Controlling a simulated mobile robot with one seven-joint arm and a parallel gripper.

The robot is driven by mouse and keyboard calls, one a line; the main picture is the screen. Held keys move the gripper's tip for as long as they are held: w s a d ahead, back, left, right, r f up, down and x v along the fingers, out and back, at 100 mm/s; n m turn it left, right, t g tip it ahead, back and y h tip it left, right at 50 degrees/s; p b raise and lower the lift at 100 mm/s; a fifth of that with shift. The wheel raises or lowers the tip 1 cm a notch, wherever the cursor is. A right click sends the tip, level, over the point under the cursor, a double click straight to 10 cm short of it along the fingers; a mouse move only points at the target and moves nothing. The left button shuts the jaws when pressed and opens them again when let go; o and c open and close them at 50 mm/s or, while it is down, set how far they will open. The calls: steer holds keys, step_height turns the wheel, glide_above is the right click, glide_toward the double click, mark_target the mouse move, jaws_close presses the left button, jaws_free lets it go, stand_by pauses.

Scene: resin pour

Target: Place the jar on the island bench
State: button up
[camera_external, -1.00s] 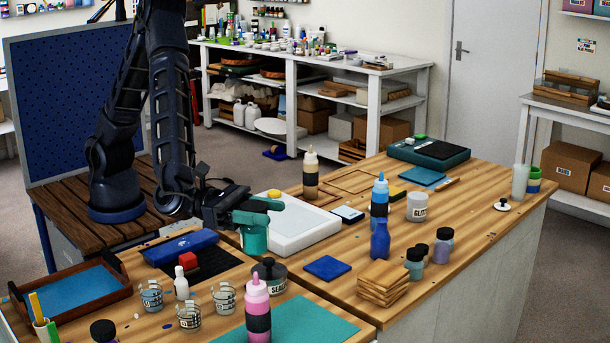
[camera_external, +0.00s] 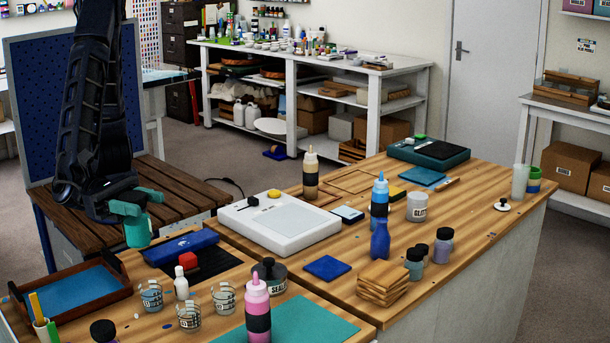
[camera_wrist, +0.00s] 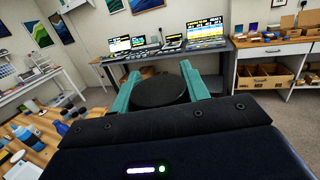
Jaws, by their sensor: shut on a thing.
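My gripper (camera_external: 136,203) is shut on a jar (camera_external: 138,233) and holds it upright, in the air over the dark slatted table at the left. The jar's side looks teal in the external view. In the wrist view its round black lid (camera_wrist: 158,92) sits between my two teal fingers. The island bench (camera_external: 467,235) is the long wood-topped bench at the right, apart from the jar.
A white panel (camera_external: 280,238) lies on the island bench, with bottles, small jars, a blue pad (camera_external: 327,267) and wood blocks (camera_external: 383,285) around it. The nearer bench carries a tray (camera_external: 115,290), cups and a pink bottle (camera_external: 257,310). Bare wood shows at the bench's right.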

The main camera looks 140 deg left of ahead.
mark_target(143, 226)
steer(key=shift+s+d+r, duration=0.1)
steer(key=shift+s+d, duration=0.3)
steer(key=shift+d, duration=0.05)
step_height(143, 226, down, 5)
steer(key=shift+w+a+r, duration=0.1)
steer(key=shift+w+r, duration=0.05)
step_height(143, 226, down, 20)
steer(key=shift+f, duration=0.15)
stand_by(0.3)
steer(key=o, duration=1)
steer(key=shift+f, duration=0.1)
